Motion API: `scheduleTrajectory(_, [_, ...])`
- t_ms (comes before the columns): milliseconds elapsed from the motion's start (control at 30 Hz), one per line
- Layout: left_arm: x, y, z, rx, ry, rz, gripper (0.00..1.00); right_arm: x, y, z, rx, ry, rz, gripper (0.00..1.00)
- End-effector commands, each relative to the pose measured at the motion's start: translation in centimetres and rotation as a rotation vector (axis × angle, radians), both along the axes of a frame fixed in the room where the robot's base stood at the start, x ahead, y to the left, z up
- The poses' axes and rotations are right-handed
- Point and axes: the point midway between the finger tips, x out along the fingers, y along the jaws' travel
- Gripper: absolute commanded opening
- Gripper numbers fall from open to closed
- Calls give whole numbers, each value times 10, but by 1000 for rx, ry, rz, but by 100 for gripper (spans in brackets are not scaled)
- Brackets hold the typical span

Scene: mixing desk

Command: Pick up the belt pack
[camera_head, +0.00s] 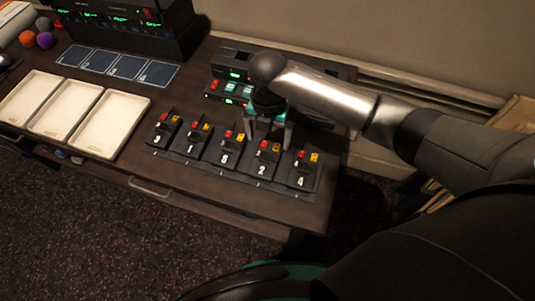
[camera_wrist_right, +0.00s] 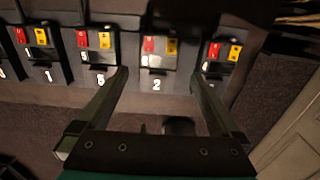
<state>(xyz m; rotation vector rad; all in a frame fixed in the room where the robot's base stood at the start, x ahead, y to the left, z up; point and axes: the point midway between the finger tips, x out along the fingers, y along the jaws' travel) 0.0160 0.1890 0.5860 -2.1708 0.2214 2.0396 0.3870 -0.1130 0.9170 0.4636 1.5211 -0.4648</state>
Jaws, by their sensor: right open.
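Several black belt packs, each with a red and a yellow block on top, stand in a row on a dark base along the desk's front edge. The pack numbered 2 (camera_head: 264,160) is the second from the right; it also shows in the right wrist view (camera_wrist_right: 158,58). My right gripper (camera_head: 268,137) is open and empty, just behind pack 2 in the head view. In the right wrist view its fingertips (camera_wrist_right: 158,75) lie to either side of pack 2, with no visible contact. Pack 4 (camera_head: 302,170) is to the right. My left gripper is not in view.
Three cream trays (camera_head: 110,125) and a blue-grey card strip (camera_head: 118,66) lie to the left. A black rack unit (camera_head: 130,28) stands at the back. A device with lit buttons (camera_head: 230,90) sits behind the packs, partly hidden by my right arm. The wall is close behind.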

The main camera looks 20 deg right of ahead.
Motion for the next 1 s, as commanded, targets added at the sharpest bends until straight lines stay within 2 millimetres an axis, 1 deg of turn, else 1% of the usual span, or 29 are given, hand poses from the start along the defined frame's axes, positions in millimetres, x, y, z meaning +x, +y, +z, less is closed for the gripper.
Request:
scheduleTrajectory(33, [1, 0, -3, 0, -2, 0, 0, 0, 0, -9, -1, 2, -2, 100])
scheduleTrajectory(100, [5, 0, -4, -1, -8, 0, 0, 0, 0, -17, 1, 1, -2, 100])
scheduleTrajectory(267, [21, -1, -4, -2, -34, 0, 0, 0, 0, -25, 1, -1, -1, 100])
scheduleTrajectory(333, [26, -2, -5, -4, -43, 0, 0, 0, 0, -33, 1, 1, -2, 100])
scheduleTrajectory(500, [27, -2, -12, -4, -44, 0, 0, 1, 0, -59, 0, 1, -2, 100])
scheduleTrajectory(600, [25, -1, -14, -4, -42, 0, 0, 1, 0, -71, 0, 0, -2, 100])
scheduleTrajectory(700, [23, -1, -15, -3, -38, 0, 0, 2, -1, -75, 0, -1, -1, 100])
scheduleTrajectory(900, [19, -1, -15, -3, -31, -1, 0, 2, -1, -75, 0, -2, -1, 100])
scheduleTrajectory(933, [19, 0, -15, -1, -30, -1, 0, 2, -1, -75, 0, -2, -1, 98])
scheduleTrajectory(1000, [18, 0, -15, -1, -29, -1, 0, 2, -1, -74, 0, -2, -1, 90])
